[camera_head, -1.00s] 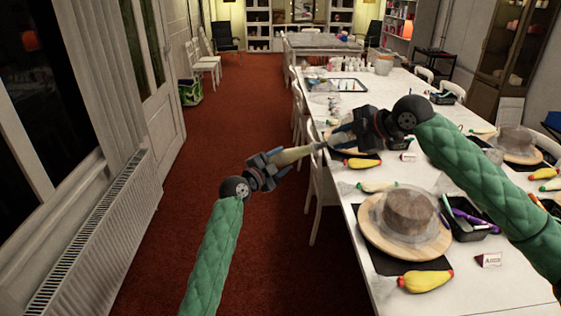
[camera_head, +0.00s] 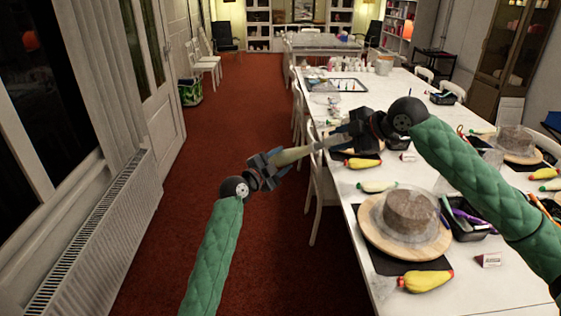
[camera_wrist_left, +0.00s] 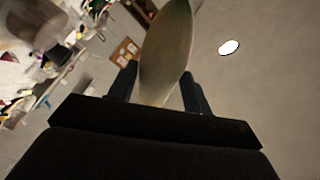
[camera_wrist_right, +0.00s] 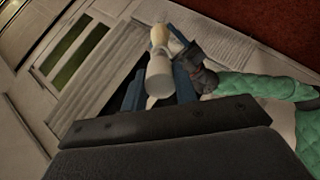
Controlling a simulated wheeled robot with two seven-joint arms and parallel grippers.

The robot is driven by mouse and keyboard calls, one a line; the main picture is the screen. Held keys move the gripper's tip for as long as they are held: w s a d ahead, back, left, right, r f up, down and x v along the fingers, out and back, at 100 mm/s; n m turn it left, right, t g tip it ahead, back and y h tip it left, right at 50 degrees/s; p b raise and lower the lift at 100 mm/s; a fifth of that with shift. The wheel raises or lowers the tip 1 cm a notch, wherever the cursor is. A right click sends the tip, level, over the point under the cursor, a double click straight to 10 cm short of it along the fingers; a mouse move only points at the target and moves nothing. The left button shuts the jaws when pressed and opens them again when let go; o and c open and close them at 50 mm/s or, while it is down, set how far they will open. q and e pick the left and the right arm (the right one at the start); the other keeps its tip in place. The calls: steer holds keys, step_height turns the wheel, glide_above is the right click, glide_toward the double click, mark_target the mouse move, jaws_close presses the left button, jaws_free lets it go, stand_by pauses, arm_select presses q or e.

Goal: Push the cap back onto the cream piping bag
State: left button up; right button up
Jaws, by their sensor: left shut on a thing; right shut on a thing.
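My left gripper (camera_head: 277,165) is shut on the cream piping bag (camera_head: 294,155), holding it in the air over the red floor beside the table. The bag's narrow end points right, towards my right gripper (camera_head: 343,138). The bag also fills the middle of the left wrist view (camera_wrist_left: 166,50). My right gripper is shut on the pale cap (camera_wrist_right: 159,76), which shows between its fingers in the right wrist view. The cap lines up with the bag (camera_wrist_right: 159,36) behind it there. Whether the cap and the bag's tip touch is hidden.
The long white table (camera_head: 345,215) runs along the right. On it stand a cake on a round wooden turntable (camera_head: 378,238), other piping bags such as a yellow one (camera_head: 425,281), and a black tool tray (camera_head: 470,225). A white chair (camera_head: 320,185) stands below my grippers.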

mark_target(327, 143)
steer(key=shift+x, duration=2.1)
stand_by(1.4)
steer(key=shift+v, duration=4.15)
steer(key=shift+w+a+f+n, duration=0.6)
steer(key=shift+w+a+f, duration=0.15)
steer(key=shift+a+f, duration=0.15)
steer(key=shift+w+a+f, duration=0.2)
steer(key=shift+a, duration=0.1)
